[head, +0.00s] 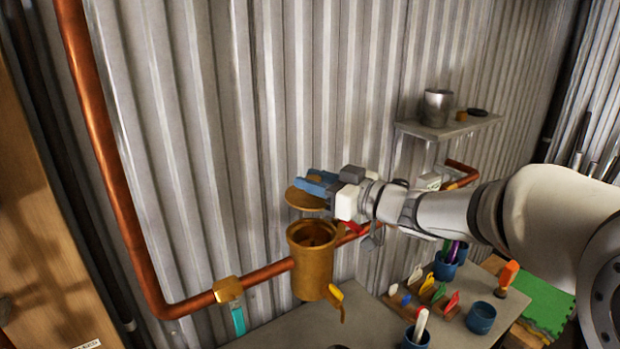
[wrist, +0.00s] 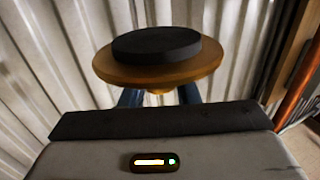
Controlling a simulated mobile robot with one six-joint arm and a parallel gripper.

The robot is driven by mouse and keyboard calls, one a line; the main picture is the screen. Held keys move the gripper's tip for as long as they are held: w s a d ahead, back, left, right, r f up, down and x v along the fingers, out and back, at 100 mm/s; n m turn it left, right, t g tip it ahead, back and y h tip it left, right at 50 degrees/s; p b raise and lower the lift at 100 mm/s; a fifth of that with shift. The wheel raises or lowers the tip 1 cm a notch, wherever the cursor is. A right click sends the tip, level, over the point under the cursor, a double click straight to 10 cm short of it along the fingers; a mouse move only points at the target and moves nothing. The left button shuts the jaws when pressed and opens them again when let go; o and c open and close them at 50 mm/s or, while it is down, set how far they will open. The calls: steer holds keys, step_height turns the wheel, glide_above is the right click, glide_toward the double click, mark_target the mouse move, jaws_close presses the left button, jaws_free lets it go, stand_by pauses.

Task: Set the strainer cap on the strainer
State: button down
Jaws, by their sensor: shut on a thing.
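The strainer (head: 312,262) is a brass, open-topped cylinder on the copper pipe, with its mouth facing up. The strainer cap (head: 304,200) is a brass disc held above the strainer's mouth, apart from it and slightly left of its centre. My gripper (head: 312,184) has blue fingers and is shut on the cap. In the wrist view the cap (wrist: 158,70) shows as a brass disc with a black round top, between the blue fingers. The fingertips are partly hidden under the disc there.
A copper pipe (head: 190,304) runs along the corrugated wall, with a teal-handled valve (head: 238,318) left of the strainer. A yellow-handled tap (head: 336,293) sits at the strainer's lower right. A bench with cups (head: 481,317) and coloured tags lies below right. A shelf (head: 450,127) holds a can.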

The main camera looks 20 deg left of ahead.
steer(key=shift+s+a, duration=0.1)
steer(key=shift+a, duration=0.1)
steer(key=shift+d, duration=0.15)
steer(key=shift+s+f, duration=0.1)
steer(key=shift+f, duration=0.3)
steer(key=shift+f+b, duration=2.4)
steer(key=shift+f, duration=1.25)
